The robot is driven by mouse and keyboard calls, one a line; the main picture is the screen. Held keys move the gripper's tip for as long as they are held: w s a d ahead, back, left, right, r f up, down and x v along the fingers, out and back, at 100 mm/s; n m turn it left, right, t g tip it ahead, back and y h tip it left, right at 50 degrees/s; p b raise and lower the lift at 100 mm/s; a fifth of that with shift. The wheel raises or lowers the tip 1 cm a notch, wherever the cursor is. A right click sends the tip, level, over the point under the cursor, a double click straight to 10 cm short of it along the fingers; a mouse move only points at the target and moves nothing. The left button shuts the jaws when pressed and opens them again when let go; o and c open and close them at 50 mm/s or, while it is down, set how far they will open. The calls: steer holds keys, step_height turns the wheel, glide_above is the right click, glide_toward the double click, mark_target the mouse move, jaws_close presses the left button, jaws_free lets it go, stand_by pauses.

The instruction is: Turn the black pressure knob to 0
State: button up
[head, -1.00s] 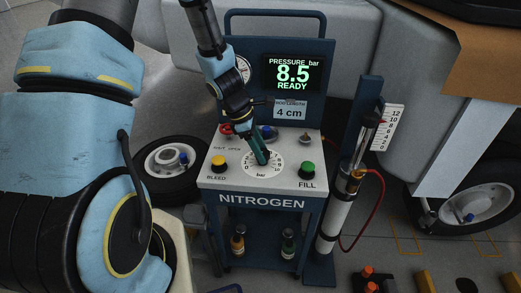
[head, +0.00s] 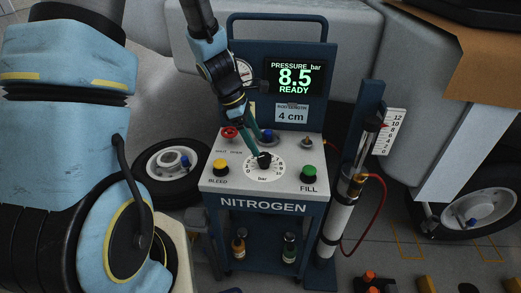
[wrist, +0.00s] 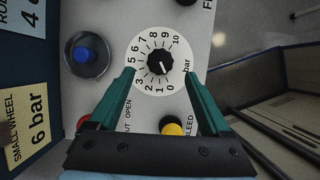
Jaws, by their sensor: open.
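The black pressure knob (head: 264,160) sits at the centre of a white round dial (head: 279,171) on the nitrogen cart's top panel. My gripper (head: 255,153) is open, just above and left of the knob. The display (head: 294,77) reads 8.5 and READY.
A yellow BLEED button (head: 220,166), green FILL button (head: 309,173), red valve knob (head: 229,133) and blue cap (head: 267,136) surround the dial. A gauge cylinder (head: 340,217) with a red hose stands at right. Wheels lie on both sides of the cart.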

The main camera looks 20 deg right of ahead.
steer(key=v, duration=0.5)
steer(key=shift+r, duration=0.1)
steer(key=s+a+r+m+t+y, duration=0.1)
steer(key=s+a+r+m+y, duration=0.1)
steer(key=a+m, duration=0.5)
steer(key=s+a+r+m+t+y, duration=0.2)
steer(key=a+r+m, duration=0.2)
steer(key=a, duration=1.2)
steer(key=m, duration=0.3)
steer(key=shift+s, duration=0.4)
